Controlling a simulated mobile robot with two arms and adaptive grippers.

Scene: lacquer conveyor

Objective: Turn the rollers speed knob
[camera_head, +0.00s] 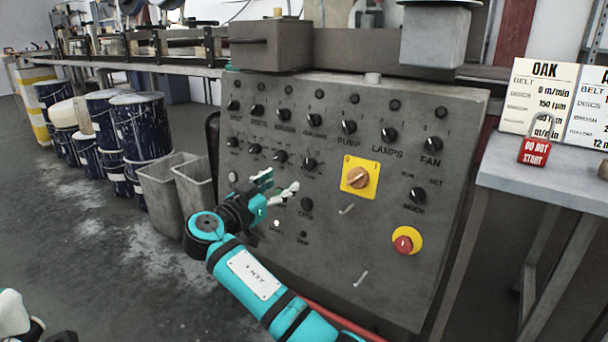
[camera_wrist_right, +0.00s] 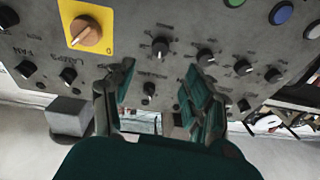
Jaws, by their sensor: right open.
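The grey control panel (camera_head: 335,225) carries several black knobs with pale pointers. Its small labels are too blurred to single out the rollers speed knob. My right gripper (camera_head: 277,187) is open and empty in front of the panel's left part, below the second knob row. In that row a black knob (camera_head: 309,163) shows up and to the right of the fingers. In the right wrist view the panel appears upside down. One black knob (camera_wrist_right: 149,90) shows between the open fingers (camera_wrist_right: 160,82), and another knob (camera_wrist_right: 160,47) shows above it. Contact with any knob is not visible.
A yellow-plated rotary switch (camera_head: 359,177) and a red emergency button (camera_head: 404,243) sit right of the gripper. Small metal hooks (camera_head: 347,209) stick out of the panel. Grey bins (camera_head: 163,196) and blue drums (camera_head: 141,127) stand left. A red padlock (camera_head: 534,150) is on the right table.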

